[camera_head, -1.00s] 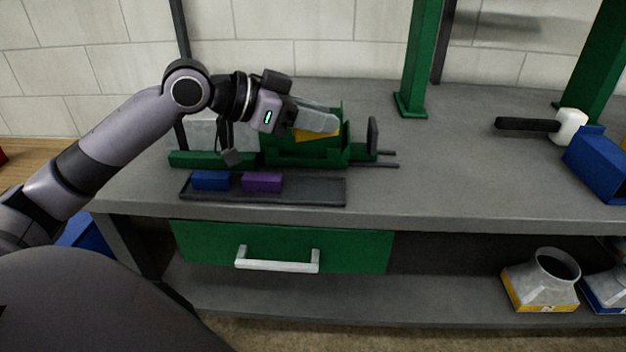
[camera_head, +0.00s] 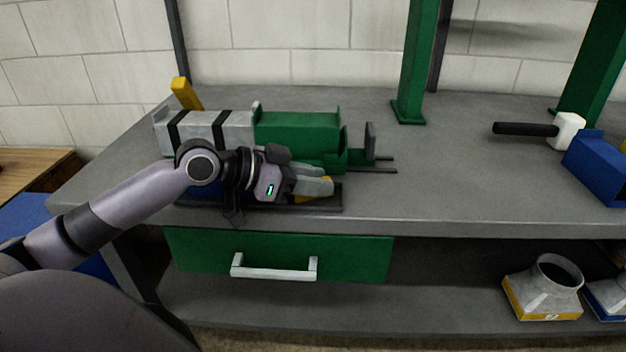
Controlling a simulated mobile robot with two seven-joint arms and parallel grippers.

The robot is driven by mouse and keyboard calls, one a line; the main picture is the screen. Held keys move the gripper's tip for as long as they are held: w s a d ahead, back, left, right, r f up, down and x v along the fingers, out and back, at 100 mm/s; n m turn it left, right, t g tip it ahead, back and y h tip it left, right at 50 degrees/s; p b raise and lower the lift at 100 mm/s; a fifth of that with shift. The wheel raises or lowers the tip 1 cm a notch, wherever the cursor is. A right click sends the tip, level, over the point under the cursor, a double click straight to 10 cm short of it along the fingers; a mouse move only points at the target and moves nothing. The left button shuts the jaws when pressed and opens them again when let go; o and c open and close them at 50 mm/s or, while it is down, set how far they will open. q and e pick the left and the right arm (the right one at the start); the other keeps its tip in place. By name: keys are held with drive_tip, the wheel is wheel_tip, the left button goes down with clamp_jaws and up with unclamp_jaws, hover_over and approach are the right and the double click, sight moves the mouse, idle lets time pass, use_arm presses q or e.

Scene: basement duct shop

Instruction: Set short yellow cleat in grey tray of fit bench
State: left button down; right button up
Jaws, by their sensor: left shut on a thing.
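My left gripper (camera_head: 312,186) is shut on the short yellow cleat (camera_head: 326,188), which shows partly past its fingers. The gripper and cleat are low over the right part of the dark grey tray (camera_head: 328,208) at the front of the bench top. I cannot tell whether the cleat touches the tray floor. A blue block (camera_head: 203,188) in the tray's left part is mostly hidden behind my arm; the purple block is hidden. My right gripper is not in view.
Behind the tray stands a green fixture (camera_head: 300,130) with a strapped grey duct (camera_head: 212,131). A yellow piece (camera_head: 185,93) stands at the back left. A mallet (camera_head: 568,130) and a blue part (camera_head: 598,165) lie right. The bench middle (camera_head: 450,170) is clear.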

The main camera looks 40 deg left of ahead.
use_arm(q)
drive_tip(key=shift+f, duration=0.2)
drive_tip(key=c, duration=0.8)
unclamp_jaws()
